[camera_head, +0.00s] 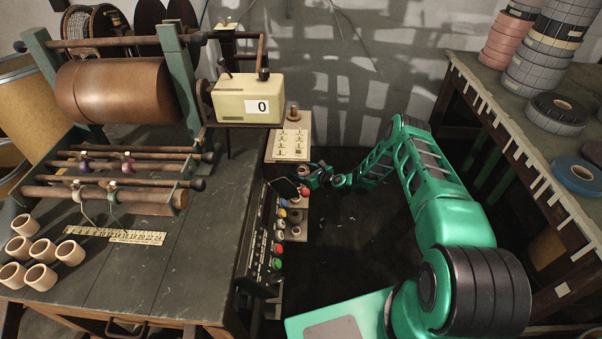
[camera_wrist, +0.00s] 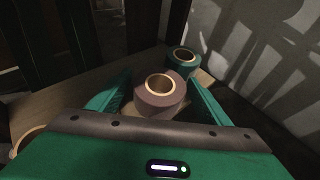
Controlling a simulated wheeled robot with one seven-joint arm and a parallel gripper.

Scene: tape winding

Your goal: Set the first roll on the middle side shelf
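A mauve roll with a pale wooden core (camera_wrist: 160,95) stands between the two green fingers of my gripper (camera_wrist: 160,85) in the wrist view. The fingers lie close along both sides of it; whether they press on it I cannot tell. A dark green roll (camera_wrist: 183,62) stands just beyond it, to the right. Both are over a wooden surface (camera_wrist: 82,93). In the head view my gripper (camera_head: 318,178) reaches to the small side shelves on the bench's right side, where a lower shelf (camera_head: 296,236) shows. Small size and the arm hide which shelf is under the roll.
A button panel (camera_head: 265,235) and a cream counter box reading 0 (camera_head: 246,98) are beside the shelves. The winding machine (camera_head: 115,90) and several tan cores (camera_head: 42,250) occupy the left bench. Stacked rolls (camera_head: 540,60) stand on the right table.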

